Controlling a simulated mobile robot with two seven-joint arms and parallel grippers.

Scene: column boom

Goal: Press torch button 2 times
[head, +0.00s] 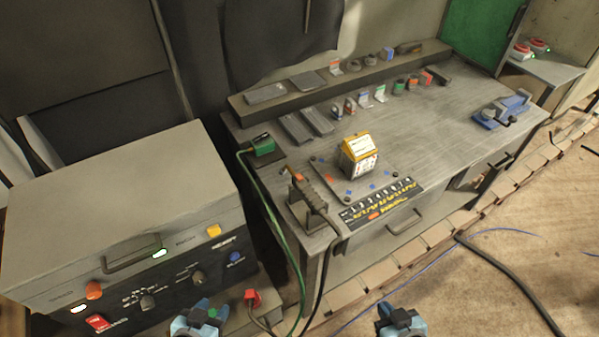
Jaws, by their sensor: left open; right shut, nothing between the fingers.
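A welding torch (318,200) lies in a dark stand at the front left corner of the workbench (445,120). It has a ribbed dark handle and an orange-brown tip end, and its cable hangs over the bench's front edge. I cannot make out its button at this size. My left gripper (199,314) is at the bottom edge, in front of the grey machine, open and apart from the torch. My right gripper (400,316) is at the bottom edge, right of and nearer than the torch, shut and empty. Both grippers are partly cut off by the picture's edge.
A grey welding machine (125,205) with buttons and knobs stands at left. A yellow-topped box (359,156) sits behind the torch, and a green clamp (262,145) left of it. A black labelled strip (381,201) lies along the bench front. Cables cross the floor at right.

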